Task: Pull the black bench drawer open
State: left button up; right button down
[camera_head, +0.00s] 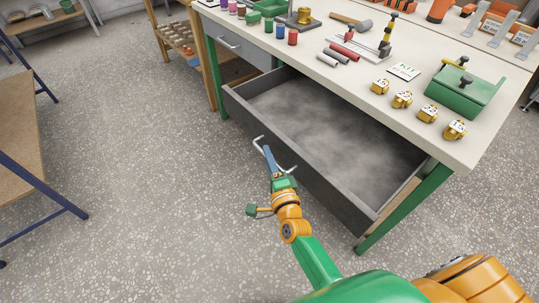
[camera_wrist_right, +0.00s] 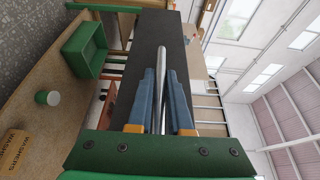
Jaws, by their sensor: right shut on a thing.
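The black bench drawer (camera_head: 330,193) is pulled well out from under the workbench, and its dark inside shows empty in the head view. Its silver bar handle (camera_head: 258,144) stands out from the front panel. My right gripper (camera_head: 268,153) is at the handle, with its blue-grey fingers shut on the bar. In the right wrist view, the handle (camera_wrist_right: 161,62) runs between the two fingers of the gripper (camera_wrist_right: 160,78), in front of the dark drawer front (camera_wrist_right: 146,50). My left gripper is not in view.
The workbench top (camera_head: 330,88) carries tools, small pots, several gold blocks (camera_head: 427,114) and a green box (camera_head: 465,92). A grey drawer (camera_head: 235,45) beside the black one is closed. The speckled floor (camera_head: 150,150) left of the drawer is clear.

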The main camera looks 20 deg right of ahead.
jog(key=c, duration=0.8)
grip_release()
jog(key=shift+c, duration=0.2)
jog(key=s, duration=0.7)
jog(key=shift+a, duration=0.15)
